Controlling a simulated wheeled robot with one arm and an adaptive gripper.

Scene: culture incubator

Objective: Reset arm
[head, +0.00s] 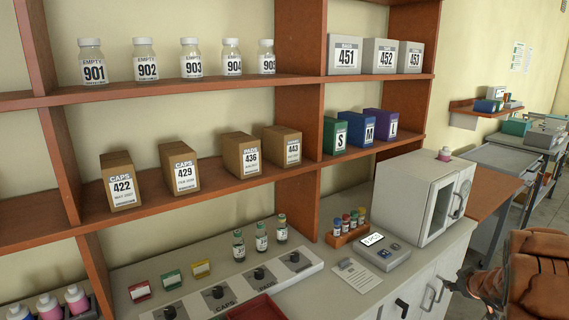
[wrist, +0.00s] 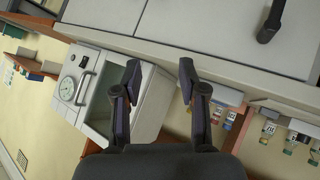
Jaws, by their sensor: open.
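My gripper (wrist: 160,78) is open in the wrist view. Its two dark fingers stand apart with nothing between them. The wrist view is strongly tilted. Behind the fingers it shows the white incubator (wrist: 93,84), with a round dial and a handle, and the cabinet fronts (wrist: 205,28). In the head view the incubator (head: 408,197) stands on the right end of the counter, with a handle on its front. What looks like part of my arm shows at the lower right edge there; the fingers cannot be made out.
The counter (head: 332,292) holds a rack of capped vials (head: 347,228), a grey device (head: 374,250) and several labelled vials (head: 261,237). Shelves above (head: 215,185) hold brown boxes (head: 121,181), bottles and bins. A trolley (head: 492,158) stands at the far right.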

